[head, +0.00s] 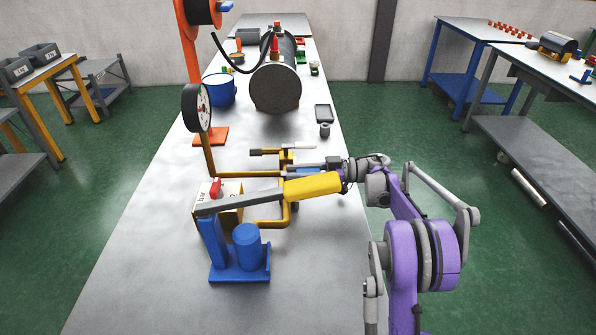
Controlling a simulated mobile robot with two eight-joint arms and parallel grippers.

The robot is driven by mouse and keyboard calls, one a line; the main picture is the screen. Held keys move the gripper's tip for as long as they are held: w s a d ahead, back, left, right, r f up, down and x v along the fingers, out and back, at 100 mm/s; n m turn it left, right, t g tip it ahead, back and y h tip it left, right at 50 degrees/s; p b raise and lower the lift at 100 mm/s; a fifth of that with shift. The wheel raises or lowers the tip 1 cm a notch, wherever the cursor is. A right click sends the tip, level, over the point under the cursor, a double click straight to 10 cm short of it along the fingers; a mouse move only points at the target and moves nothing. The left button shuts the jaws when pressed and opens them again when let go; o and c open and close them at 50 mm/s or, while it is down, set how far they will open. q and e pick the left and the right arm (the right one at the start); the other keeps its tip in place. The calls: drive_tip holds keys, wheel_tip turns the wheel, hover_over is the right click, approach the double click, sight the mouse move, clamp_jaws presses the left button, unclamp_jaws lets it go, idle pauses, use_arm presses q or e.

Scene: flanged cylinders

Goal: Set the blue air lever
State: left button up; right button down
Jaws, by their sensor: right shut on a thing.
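A blue-grey lever (308,168) lies level at the yellow pipework, just behind a long yellow grip (313,187). My right gripper (334,166) reaches in from the right and is shut at the right end of this lever. The contact is small and partly hidden by the yellow grip, so the jaws are hard to make out. My left gripper is not in view.
The yellow grip belongs to a grey bar on a blue pump (246,250) in front. A box with a red knob (217,189) and a gauge (197,108) stand left. Another lever (298,146) lies behind. A grey cylinder (276,88) is farther back. The front tabletop is clear.

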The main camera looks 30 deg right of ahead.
drive_tip(key=shift+r, duration=0.15)
drive_tip(key=c, duration=0.6)
unclamp_jaws()
drive_tip(key=shift+c, duration=0.2)
drive_tip(key=v, duration=1)
drive_tip(key=shift+d, duration=0.35)
drive_tip(key=shift+s, duration=0.2)
